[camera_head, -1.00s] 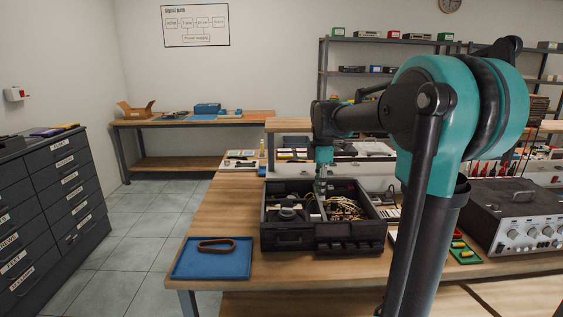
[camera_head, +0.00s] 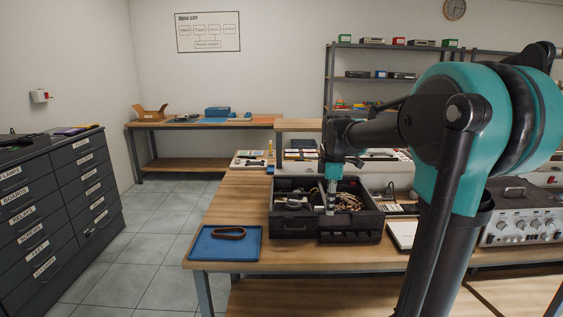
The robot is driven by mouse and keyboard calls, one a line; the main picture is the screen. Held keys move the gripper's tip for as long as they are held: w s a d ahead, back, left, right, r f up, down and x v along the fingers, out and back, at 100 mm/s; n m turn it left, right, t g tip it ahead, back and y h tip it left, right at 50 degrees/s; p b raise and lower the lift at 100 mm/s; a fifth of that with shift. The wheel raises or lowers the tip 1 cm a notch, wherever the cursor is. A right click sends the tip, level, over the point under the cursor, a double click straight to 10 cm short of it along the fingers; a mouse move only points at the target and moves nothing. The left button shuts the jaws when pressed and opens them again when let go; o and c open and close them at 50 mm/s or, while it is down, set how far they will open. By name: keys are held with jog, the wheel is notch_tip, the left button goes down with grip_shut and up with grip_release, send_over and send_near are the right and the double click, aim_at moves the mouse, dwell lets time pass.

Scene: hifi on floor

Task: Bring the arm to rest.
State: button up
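My gripper (camera_head: 331,207) points down from the teal wrist at the end of my outstretched arm. It is over or inside the black toolbox (camera_head: 297,228) on the wooden bench, near the middle divider. It is small and dark, so I cannot tell whether its fingers are open or shut, or whether it touches anything. The toolbox stands open. It holds dark parts on the left and a tangle of pale wires (camera_head: 350,201) on the right. My arm's large teal joint and dark links fill the right of the view and hide part of the bench.
A blue mat (camera_head: 211,252) with a brown belt loop (camera_head: 229,233) lies left of the toolbox. A white tray (camera_head: 403,237) lies right of it, and a grey instrument (camera_head: 525,228) stands behind my arm. A dark drawer cabinet (camera_head: 60,205) stands at left. The tiled floor between is clear.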

jog(key=s+d+f+m+t, duration=0.1)
jog(key=s+f+m+t, duration=0.1)
jog(key=s+f+m, duration=0.6)
jog(key=s+d+f+m+t, duration=0.1)
jog(key=s+d+f+m, duration=0.1)
jog(key=s+f+m, duration=0.6)
jog(key=s+f, duration=0.3)
jog(key=s, duration=0.1)
jog(key=shift+s+d+t, duration=0.15)
jog(key=shift+d+t, duration=0.1)
jog(key=shift+t, duration=0.15)
